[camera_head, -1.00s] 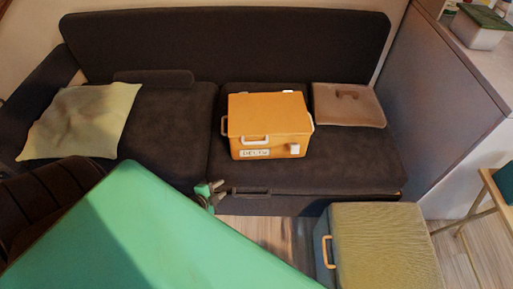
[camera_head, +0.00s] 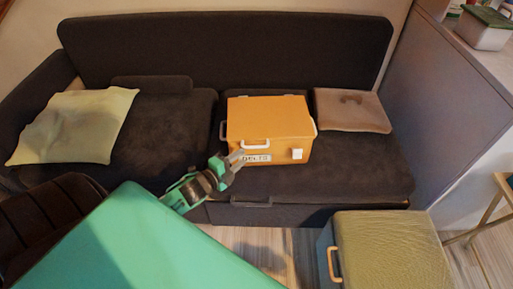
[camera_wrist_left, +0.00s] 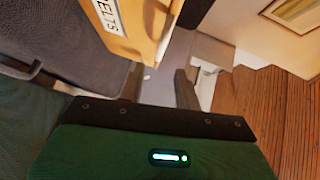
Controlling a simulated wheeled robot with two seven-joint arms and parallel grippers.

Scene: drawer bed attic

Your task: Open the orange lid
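The orange box stands on the dark sofa, with its flat orange lid (camera_head: 270,115) shut on top. A white handle (camera_head: 255,144) sits at the lid's front edge, above a white label (camera_head: 257,158) and beside a white latch (camera_head: 297,154). My left gripper (camera_head: 238,157) is just in front of the box's front left corner, slightly below the handle. In the left wrist view its two dark fingers (camera_wrist_left: 158,88) are apart with nothing between them, and the orange box (camera_wrist_left: 122,38) is just beyond. Whether it touches the box is unclear. My right gripper is not in view.
An olive-topped seat (camera_head: 390,250) stands at front right. A sofa drawer handle (camera_head: 250,203) is below the box. Open floor shows in front.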

